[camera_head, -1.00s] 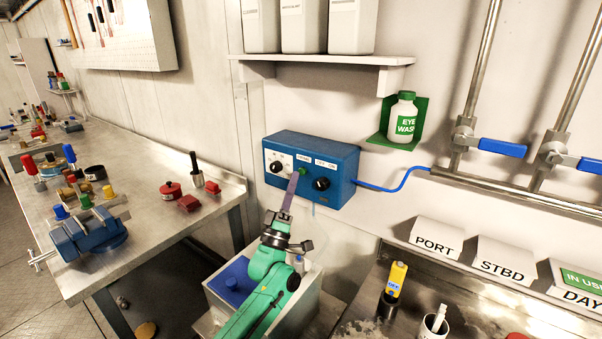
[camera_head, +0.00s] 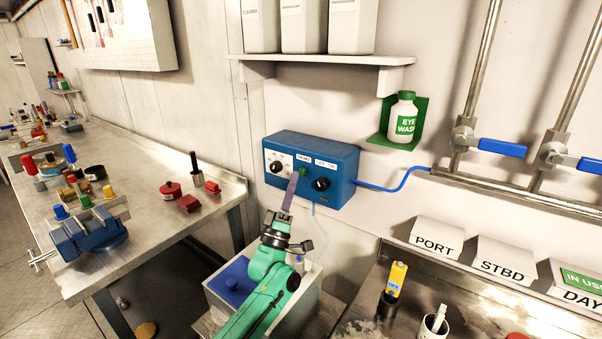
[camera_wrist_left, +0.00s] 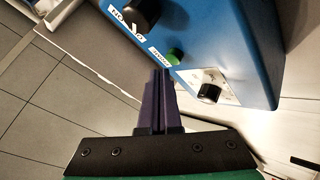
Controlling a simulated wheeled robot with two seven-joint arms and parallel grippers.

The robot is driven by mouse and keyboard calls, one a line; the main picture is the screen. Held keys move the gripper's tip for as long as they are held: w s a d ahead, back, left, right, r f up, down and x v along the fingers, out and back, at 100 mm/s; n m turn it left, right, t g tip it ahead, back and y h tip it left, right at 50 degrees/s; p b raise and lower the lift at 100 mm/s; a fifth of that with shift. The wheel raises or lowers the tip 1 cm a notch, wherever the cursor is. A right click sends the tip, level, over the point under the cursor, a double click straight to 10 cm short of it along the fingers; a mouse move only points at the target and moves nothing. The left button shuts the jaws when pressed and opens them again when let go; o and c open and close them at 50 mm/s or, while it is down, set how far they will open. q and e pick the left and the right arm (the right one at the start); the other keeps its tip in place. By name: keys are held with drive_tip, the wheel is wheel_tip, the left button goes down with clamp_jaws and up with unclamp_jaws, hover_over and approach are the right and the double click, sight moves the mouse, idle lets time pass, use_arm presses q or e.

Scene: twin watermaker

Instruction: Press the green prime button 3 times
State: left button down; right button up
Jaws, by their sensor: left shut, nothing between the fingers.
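The green prime button (camera_head: 303,170) is on the front of a blue control box (camera_head: 340,165) mounted on the wall, between two black knobs. In the left wrist view the button (camera_wrist_left: 175,55) shows just past the fingertips, a little to their right. My left gripper (camera_head: 294,174) is shut and empty. Its purple fingers point up at the box front, with the tips close beside the button. I cannot tell whether they touch it. My right gripper is not in view.
A black knob (camera_head: 276,167) is left of the button and another (camera_head: 321,184) right of it. A blue hose (camera_head: 395,188) leaves the box's right side. A shelf (camera_head: 320,62) is above, and a green-labelled eye wash bottle (camera_head: 405,118) hangs at the upper right.

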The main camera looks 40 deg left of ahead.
use_arm(q)
drive_tip(key=shift+w+b, duration=0.3)
drive_tip(key=shift+w, duration=0.15)
drive_tip(key=shift+w+b, duration=0.3)
drive_tip(key=shift+w, duration=0.1)
idle(0.6)
drive_tip(key=shift+s+p, duration=0.45)
drive_tip(key=shift+s, duration=0.4)
drive_tip(key=shift+s, duration=0.1)
